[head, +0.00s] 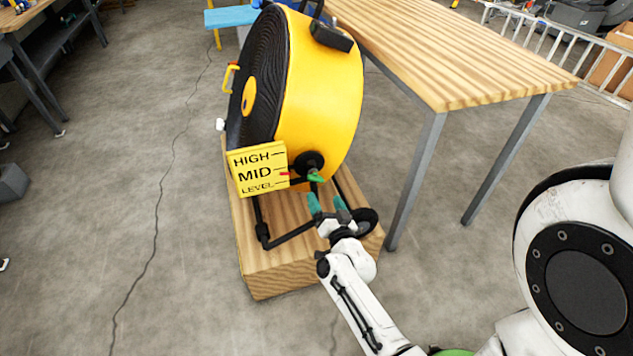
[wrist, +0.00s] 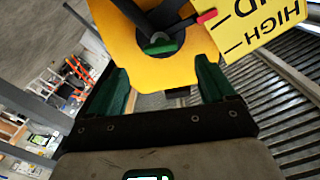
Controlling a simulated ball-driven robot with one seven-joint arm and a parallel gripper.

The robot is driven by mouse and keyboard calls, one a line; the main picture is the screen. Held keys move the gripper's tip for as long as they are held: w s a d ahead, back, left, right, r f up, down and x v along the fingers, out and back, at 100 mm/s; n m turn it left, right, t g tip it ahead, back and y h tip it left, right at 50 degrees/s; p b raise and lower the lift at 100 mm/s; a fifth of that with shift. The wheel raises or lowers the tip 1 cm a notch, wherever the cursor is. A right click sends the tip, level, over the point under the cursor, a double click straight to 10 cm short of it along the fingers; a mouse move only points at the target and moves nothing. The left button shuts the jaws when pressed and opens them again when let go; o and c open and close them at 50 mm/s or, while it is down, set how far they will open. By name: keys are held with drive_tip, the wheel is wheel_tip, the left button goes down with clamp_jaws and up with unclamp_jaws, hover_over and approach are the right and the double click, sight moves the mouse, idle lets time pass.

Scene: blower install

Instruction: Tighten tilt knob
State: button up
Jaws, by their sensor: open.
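The yellow drum blower (head: 325,85) stands on a wooden block. Its green tilt knob (head: 315,177) sits on a black round hub low on the side. The knob also shows in the wrist view (wrist: 160,47), partly behind a black frame bar. A yellow sign (head: 257,168) beside it reads HIGH, MID, LEVEL, and a red pointer (head: 284,173) lies beside MID. My gripper (head: 327,204) is open and empty, with teal fingers, just below the knob in the head view. In the wrist view its green fingers (wrist: 160,72) are apart, with the knob between and beyond them.
The wooden block (head: 275,281) carries the black tube frame and a wheel (head: 367,221) close to my gripper. A wooden table (head: 450,50) with metal legs stands at the right, behind the blower.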

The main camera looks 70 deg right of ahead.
sight(317, 181)
drive_tip(key=x, duration=0.9)
drive_tip(key=shift+w, duration=0.1)
drive_tip(key=c, duration=1.1)
drive_tip(key=shift+o, duration=0.2)
drive_tip(key=shift+m, duration=0.4)
drive_tip(key=m+b, duration=0.1)
drive_tip(key=m, duration=0.4)
drive_tip(key=shift+m, duration=0.4)
drive_tip(key=m+b, duration=0.1)
drive_tip(key=m, duration=0.4)
drive_tip(key=shift+m, duration=0.4)
